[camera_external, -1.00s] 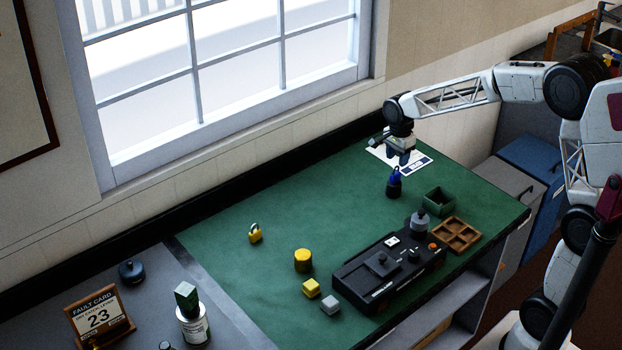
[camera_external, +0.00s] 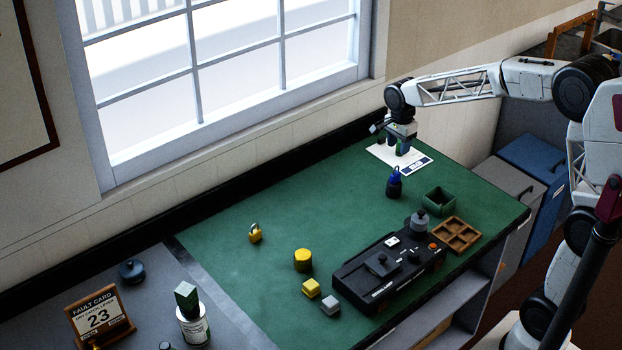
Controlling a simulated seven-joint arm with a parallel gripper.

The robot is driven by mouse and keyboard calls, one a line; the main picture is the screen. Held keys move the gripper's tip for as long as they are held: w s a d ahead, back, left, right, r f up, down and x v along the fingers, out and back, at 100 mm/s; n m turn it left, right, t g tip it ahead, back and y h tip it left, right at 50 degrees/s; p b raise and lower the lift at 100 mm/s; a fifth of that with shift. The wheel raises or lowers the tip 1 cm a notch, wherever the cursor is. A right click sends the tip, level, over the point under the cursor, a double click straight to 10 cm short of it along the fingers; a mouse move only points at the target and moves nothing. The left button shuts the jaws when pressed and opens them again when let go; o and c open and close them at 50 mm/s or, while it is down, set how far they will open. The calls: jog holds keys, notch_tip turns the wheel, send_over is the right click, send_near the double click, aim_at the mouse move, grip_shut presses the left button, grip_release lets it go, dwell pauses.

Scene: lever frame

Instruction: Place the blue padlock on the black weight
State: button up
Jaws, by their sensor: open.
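The blue padlock (camera_external: 395,175) appears to rest on top of the black weight (camera_external: 394,190), which stands on the green mat toward the back right. The two are small and overlap in this view, so the exact contact is hard to tell. My gripper (camera_external: 403,150) is open and empty. It points down above and slightly behind the padlock, in front of the white sheet, with a visible gap between its fingers and the padlock.
A green open box (camera_external: 438,201), a wooden divided tray (camera_external: 456,235) and a black device (camera_external: 370,278) with a grey weight (camera_external: 419,222) are nearby. A yellow padlock (camera_external: 255,233), a yellow cylinder (camera_external: 303,260) and small blocks lie left. The mat's middle is clear.

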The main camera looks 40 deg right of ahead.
jog(key=shift+s, duration=0.1)
jog(key=s+a+r+n+t, duration=0.1)
jog(key=s+n, duration=0.8)
jog(key=s, duration=1)
jog(key=s+a+r+n+t, duration=0.1)
jog(key=s+n, duration=0.7)
jog(key=s, duration=1)
jog(key=shift+s+a+r+n+t, duration=0.3)
jog(key=shift+s+r+n, duration=0.1)
jog(key=shift+r, duration=0.15)
